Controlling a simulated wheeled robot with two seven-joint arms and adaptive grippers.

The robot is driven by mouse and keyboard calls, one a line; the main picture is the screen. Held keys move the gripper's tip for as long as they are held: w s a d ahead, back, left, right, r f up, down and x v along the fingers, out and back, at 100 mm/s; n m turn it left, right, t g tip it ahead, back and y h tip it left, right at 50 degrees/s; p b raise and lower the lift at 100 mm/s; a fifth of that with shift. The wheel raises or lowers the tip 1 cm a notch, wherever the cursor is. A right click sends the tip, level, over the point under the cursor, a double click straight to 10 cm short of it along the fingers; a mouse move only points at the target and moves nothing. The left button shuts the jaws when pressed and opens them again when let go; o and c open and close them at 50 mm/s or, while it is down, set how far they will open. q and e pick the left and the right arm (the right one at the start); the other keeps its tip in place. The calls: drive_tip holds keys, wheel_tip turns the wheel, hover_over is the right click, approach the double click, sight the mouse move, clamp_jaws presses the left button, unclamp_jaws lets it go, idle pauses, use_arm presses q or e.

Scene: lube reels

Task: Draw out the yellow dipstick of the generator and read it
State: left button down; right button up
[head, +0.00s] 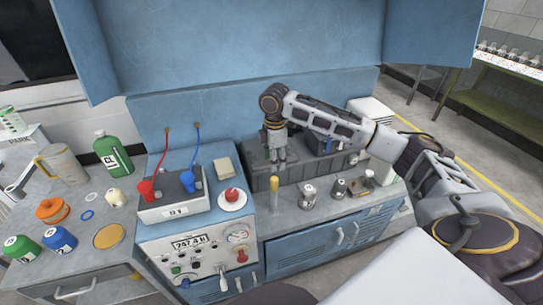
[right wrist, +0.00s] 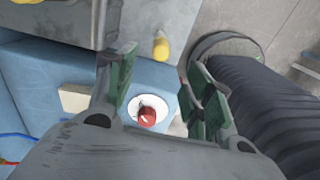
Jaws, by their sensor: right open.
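A yellow upright stick-like part (head: 274,188), which looks like the dipstick, stands at the front edge of the grey top beside the blue generator housing (head: 240,275). A yellow knob that looks like its top also shows in the right wrist view (right wrist: 161,47), beyond the fingertips. My right gripper (head: 277,160) points down over the dark grey tray, behind the yellow part and apart from it. Its green-padded fingers (right wrist: 162,88) are open with nothing between them. How deep the stick sits is hidden. My left gripper is not in view.
A red knob on a white disc (head: 232,196) lies left of the yellow part. A dark grey tray (head: 262,180) stands behind it. Small metal jars (head: 308,192) stand to its right. A box with red and blue clamps (head: 172,205) sits left. The blue hood overhangs behind.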

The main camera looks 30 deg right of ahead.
sight(274, 186)
drive_tip(key=shift+s, duration=0.1)
drive_tip(key=shift+f, duration=0.8)
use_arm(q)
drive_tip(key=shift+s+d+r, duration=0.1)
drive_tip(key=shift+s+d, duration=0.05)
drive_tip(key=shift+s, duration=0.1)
use_arm(e)
drive_tip(key=shift+f, duration=6.05)
